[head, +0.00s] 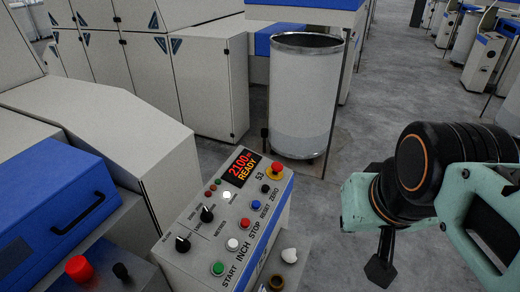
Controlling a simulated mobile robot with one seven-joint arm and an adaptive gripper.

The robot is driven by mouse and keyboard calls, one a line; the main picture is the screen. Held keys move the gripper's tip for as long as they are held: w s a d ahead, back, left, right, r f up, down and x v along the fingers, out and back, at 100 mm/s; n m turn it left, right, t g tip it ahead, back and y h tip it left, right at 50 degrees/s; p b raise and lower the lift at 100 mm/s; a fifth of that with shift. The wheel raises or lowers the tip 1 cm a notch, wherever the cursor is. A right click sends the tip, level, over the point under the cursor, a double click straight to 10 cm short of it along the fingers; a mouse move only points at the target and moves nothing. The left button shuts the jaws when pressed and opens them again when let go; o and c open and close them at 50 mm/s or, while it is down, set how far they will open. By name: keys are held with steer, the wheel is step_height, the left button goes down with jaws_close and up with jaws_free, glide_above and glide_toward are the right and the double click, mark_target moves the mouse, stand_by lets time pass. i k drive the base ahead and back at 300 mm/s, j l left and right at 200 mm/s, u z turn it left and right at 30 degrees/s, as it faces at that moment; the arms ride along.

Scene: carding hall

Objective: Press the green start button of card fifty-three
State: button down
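The control panel (203,228) of the card marked 53 stands at the lower middle, its sloped face toward me. Its green button (218,268), labelled START, is at the near end and uncovered. A white INCH button (232,244), a red STOP button (244,222), a blue RESET button (256,204) and a black ZERO button (265,188) run up the same edge. The display (242,167) reads 2100 and READY. My gripper (381,271) shows as a dark tip right of the panel, apart from it. Its finger opening cannot be made out.
A red mushroom knob (276,168) sits at the panel's far corner. A tall pale can (304,95) stands behind the panel. A blue cover with a handle (45,215) and a red knob (79,268) are at left.

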mark_target(219, 268)
steer(key=j+u, duration=0.25)
steer(key=u, duration=0.15)
steer(key=j+u, duration=0.25)
steer(key=u, duration=0.2)
steer(key=l+u, duration=0.3)
steer(key=k+l+z, duration=0.1)
steer(key=z, duration=1.05)
steer(key=j+u, duration=0.2)
steer(key=u, duration=0.25)
steer(key=j+u, duration=0.2)
steer(key=u, duration=0.2)
